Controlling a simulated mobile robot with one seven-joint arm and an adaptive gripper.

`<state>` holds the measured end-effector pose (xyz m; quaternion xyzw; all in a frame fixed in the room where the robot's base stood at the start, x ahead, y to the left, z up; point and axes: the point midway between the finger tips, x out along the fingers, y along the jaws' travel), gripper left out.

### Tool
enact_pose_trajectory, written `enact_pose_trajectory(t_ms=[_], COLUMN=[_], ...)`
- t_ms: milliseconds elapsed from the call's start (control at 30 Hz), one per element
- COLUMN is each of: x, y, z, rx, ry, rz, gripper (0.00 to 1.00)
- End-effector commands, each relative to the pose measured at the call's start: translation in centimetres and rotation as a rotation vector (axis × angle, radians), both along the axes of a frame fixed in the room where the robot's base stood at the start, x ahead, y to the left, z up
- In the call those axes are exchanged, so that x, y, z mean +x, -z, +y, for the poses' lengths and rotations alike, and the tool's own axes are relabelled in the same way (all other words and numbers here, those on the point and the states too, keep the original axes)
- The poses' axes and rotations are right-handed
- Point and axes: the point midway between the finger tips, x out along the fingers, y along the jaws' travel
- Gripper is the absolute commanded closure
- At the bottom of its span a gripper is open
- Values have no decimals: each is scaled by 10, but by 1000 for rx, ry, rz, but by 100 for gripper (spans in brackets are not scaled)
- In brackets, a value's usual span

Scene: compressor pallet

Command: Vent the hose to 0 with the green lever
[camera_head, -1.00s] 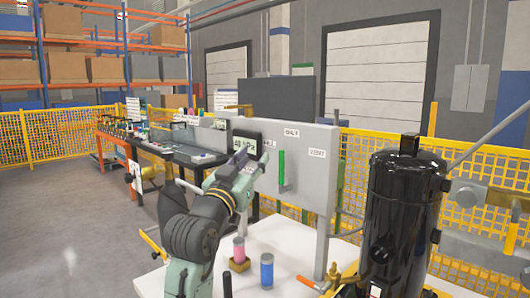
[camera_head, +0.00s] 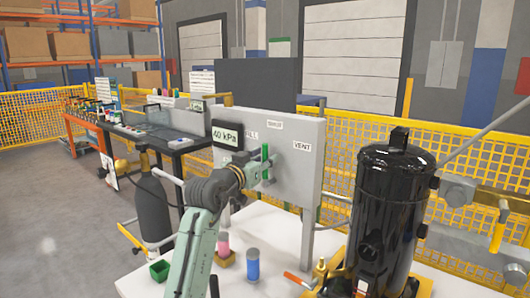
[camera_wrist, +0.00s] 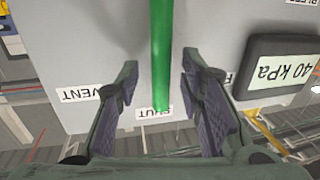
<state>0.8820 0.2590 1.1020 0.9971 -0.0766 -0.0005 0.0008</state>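The green lever (camera_head: 265,151) stands upright on the light grey panel (camera_head: 306,180), pointing at the label under the panel's top edge. In the wrist view, which is upside down, that label (camera_wrist: 155,113) reads SHUT. The VENT label (camera_head: 302,146) is to the right of the lever; FILL is partly hidden at its left. The display (camera_head: 227,135) reads 40 kPa. My gripper (camera_head: 262,172) is at the panel. In the wrist view its fingers are open, one on each side of the lever (camera_wrist: 162,45), with visible gaps. I cannot make out the hose clearly.
A pink cylinder (camera_head: 223,241), a blue cylinder (camera_head: 252,264) and a green box (camera_head: 160,270) are below the panel. Yellow mesh fence (camera_head: 350,150) runs behind.

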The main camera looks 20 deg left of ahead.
Motion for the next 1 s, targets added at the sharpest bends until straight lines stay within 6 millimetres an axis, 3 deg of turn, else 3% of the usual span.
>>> enact_pose_trajectory(t_ms=[167,467,1000], x=[13,15,15], y=[0,1,0], z=[-2,-2,-2], rx=[1,1,1], ry=[-1,-1,-1], rz=[1,-1,-1], gripper=[65,66,100])
